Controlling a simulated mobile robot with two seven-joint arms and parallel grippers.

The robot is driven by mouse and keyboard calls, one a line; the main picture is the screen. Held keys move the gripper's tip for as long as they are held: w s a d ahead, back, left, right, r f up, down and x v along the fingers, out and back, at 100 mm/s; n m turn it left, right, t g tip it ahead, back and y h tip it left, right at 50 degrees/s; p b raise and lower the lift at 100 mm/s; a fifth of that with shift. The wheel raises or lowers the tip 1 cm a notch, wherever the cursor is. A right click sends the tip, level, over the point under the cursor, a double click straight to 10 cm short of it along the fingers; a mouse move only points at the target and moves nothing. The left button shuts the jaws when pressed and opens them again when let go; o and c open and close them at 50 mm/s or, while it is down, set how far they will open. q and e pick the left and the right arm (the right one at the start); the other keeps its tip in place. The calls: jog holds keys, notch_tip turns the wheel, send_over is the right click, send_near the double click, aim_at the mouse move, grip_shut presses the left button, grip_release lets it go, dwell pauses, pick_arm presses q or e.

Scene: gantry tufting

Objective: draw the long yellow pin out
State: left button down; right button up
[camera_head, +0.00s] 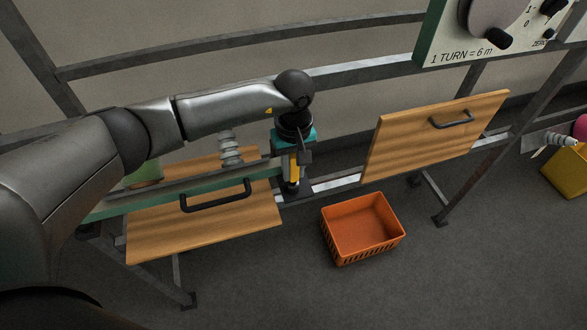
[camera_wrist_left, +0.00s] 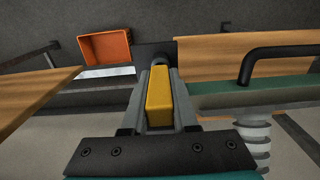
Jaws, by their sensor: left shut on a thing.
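The long yellow pin (camera_head: 294,171) stands upright at the frame, in the gap between the two wooden panels. My left gripper (camera_head: 293,180) points down and is shut on it. In the left wrist view the yellow pin (camera_wrist_left: 158,98) lies between the two grey fingers, with its near end toward the camera. The pin's far end is hidden by the fingers and the dark block, so I cannot tell how deep it sits. My right gripper is not in view.
Wooden panels with black handles stand left (camera_head: 240,222) and right (camera_head: 410,143) of the pin. An orange crate (camera_head: 365,258), seemingly empty, is on the floor below. A white ribbed piece (camera_head: 230,150) stands near my left arm. A dial board (camera_head: 440,50) is at upper right.

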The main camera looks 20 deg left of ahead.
pick_arm(q)
jog(key=shift+r+p, duration=0.55)
jog(key=shift+r, duration=0.55)
jog(key=shift+r, duration=0.15)
